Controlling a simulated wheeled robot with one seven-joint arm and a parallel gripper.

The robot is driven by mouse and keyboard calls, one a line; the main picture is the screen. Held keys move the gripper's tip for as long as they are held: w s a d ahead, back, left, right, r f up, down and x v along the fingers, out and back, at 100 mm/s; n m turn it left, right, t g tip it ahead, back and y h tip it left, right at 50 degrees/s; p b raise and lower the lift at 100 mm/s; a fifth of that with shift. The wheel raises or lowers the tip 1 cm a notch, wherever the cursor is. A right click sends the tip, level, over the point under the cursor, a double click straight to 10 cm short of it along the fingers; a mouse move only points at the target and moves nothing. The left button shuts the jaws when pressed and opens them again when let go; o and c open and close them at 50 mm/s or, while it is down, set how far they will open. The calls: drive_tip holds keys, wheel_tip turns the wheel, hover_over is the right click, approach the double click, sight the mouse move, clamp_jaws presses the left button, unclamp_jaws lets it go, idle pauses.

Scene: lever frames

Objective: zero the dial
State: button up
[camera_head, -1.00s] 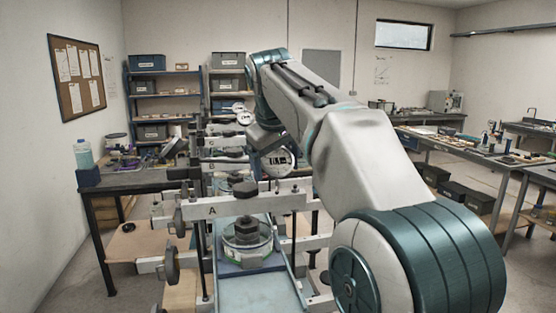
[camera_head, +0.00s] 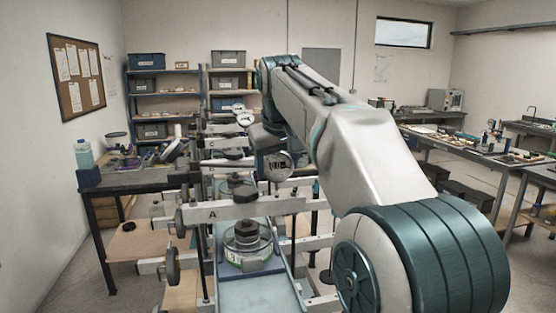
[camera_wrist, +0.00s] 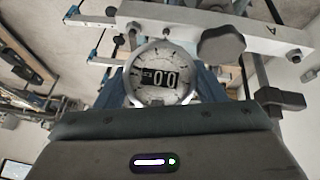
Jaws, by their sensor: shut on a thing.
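The dial (camera_wrist: 160,78) is a round, pale gauge with a metal rim and marks around its face. My gripper (camera_wrist: 165,90) is shut on the dial, with blue finger parts at both sides of the rim. The gripper's palm covers the lower part of the wrist view.
The lever frame marked A (camera_head: 225,210) stands nearest, with dark knobs and a clear jar (camera_head: 247,240) below its beam. More frames stand behind it. A bench (camera_head: 130,182) is at left and another (camera_head: 480,150) at right. My arm hides the middle right.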

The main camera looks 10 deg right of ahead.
drive_tip(key=o, duration=1)
drive_tip(key=shift+r, duration=0.1)
drive_tip(key=p+v, duration=0.1)
drive_tip(key=v, duration=1.2)
drive_tip(key=shift+s+r+p, duration=0.15)
drive_tip(key=shift+r+p, duration=0.15)
drive_tip(key=shift+p, duration=0.05)
